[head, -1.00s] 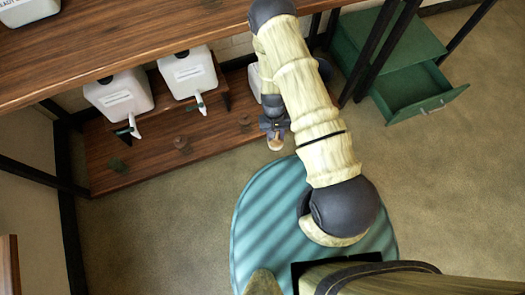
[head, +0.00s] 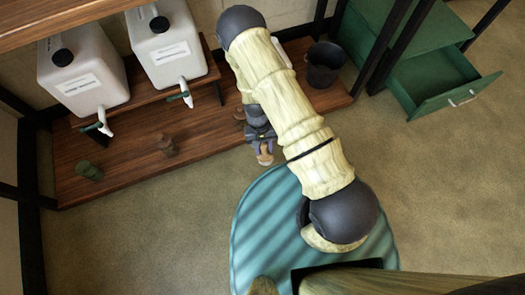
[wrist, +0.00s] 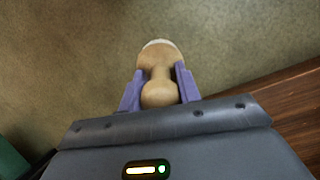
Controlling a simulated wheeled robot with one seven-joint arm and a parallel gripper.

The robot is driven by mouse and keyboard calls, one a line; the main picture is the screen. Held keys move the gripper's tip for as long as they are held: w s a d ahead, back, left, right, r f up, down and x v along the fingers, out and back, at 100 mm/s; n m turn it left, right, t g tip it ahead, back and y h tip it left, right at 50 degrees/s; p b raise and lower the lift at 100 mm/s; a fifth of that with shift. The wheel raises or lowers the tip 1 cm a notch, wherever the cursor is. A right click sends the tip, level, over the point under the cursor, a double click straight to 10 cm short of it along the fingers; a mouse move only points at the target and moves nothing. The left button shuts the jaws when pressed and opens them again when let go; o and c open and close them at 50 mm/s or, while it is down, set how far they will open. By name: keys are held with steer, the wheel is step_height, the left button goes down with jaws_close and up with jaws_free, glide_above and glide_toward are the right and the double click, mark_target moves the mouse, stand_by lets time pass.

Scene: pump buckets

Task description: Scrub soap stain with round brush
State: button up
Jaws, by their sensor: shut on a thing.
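My gripper (head: 262,143) is shut on the round brush (wrist: 160,72), a pale wooden brush with a knobbed handle and a whitish edge at its far end. In the wrist view the two purple fingers grip it from both sides at the narrow part. In the head view the brush (head: 265,158) shows small below the gripper, near the front edge of the low wooden shelf. In the wrist view, the brush is over bare floor, with the wood edge to the right. I cannot make out a soap stain in either view.
Two white dispensers (head: 84,72) (head: 166,47) with spouts stand on a raised board over the shelf (head: 120,160). A green cup-like object (head: 88,171) and a brown one (head: 165,145) stand below. A dark bucket (head: 324,66) is behind my arm. A green drawer (head: 440,85) hangs open at right.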

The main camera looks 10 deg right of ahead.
steer(key=shift+w+a+f+b, duration=0.15)
steer(key=shift+f+b, duration=0.2)
steer(key=shift+f, duration=0.25)
steer(key=shift+a+f+b, duration=0.1)
steer(key=shift+f+b, duration=0.2)
steer(key=shift+f, duration=0.3)
steer(key=shift+w+r, duration=0.1)
steer(key=shift+w, duration=0.05)
steer(key=shift+s+a, duration=0.1)
steer(key=shift+s, duration=0.1)
steer(key=shift+d+f+b, duration=0.2)
steer(key=shift+f+b, duration=0.2)
steer(key=shift+f, duration=0.05)
step_height(320, 180, down, 5)
steer(key=b, duration=0.5)
steer(key=shift+a+f, duration=0.1)
steer(key=shift+f+b, duration=0.4)
steer(key=shift+f, duration=0.15)
